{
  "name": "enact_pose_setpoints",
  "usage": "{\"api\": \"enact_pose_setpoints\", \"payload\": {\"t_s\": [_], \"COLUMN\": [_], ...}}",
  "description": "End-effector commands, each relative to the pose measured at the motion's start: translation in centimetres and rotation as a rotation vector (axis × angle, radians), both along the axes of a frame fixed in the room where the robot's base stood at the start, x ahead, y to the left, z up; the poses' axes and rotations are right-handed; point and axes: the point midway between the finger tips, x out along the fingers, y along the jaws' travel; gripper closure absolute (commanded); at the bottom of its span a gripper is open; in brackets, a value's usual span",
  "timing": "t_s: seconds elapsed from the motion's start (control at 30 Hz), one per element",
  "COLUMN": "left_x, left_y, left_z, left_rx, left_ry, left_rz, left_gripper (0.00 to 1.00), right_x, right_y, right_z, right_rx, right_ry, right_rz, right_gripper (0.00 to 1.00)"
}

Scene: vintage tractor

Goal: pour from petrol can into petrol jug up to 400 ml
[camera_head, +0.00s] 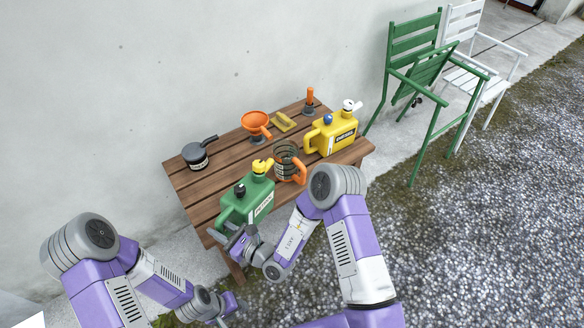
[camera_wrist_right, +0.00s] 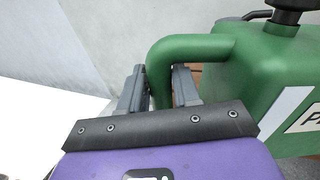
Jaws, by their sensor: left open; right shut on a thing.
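The green petrol can (camera_head: 243,207), with a yellow spout and black cap, is at the front of the wooden table, looking upright; whether its base touches the boards is hard to tell. My right gripper (camera_head: 228,236) is shut on the can's rear handle; the right wrist view shows the green handle (camera_wrist_right: 163,62) between both fingers. The petrol jug (camera_head: 284,158), clear with dark rings and an orange handle, stands just behind and right of the can, near its spout. Its fill level is not readable. My left gripper (camera_head: 232,308) is open and empty, low in front of the table.
A yellow can (camera_head: 335,139) stands right of the jug. An orange funnel (camera_head: 255,123), a yellow brush-like item (camera_head: 283,122), an orange-handled tool (camera_head: 309,100) and a grey pot-like can (camera_head: 195,155) are along the back. The table's (camera_head: 203,207) left front is bare. A green chair (camera_head: 417,70) stands right.

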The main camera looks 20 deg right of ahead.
Motion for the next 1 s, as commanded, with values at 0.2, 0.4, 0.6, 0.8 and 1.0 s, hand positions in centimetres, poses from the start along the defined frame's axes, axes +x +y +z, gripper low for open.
{"api": "enact_pose_setpoints", "payload": {"t_s": [0.2,0.4,0.6,0.8,1.0], "left_x": [0.0,0.0,0.0,0.0,0.0], "left_y": [0.0,0.0,0.0,0.0,0.0], "left_z": [0.2,0.3,0.4,0.5,0.6], "left_rx": [0.000,0.000,0.000,0.000,0.000], "left_ry": [0.000,0.000,0.000,0.000,0.000], "left_rz": [0.000,0.000,0.000,0.000,0.000], "left_gripper": [0.57,0.57,0.57,0.57,0.57], "right_x": [0.5,0.9,1.2,1.6,1.9], "right_y": [-0.4,-0.8,-1.2,-1.6,-2.0], "right_z": [0.4,0.4,0.5,0.5,0.6], "right_rx": [0.000,0.000,0.000,0.000,0.000], "right_ry": [-0.011,-0.011,-0.011,-0.011,-0.011], "right_rz": [-0.001,0.000,-0.001,-0.001,0.000], "right_gripper": [1.00,1.00,1.00,1.00,1.00]}}
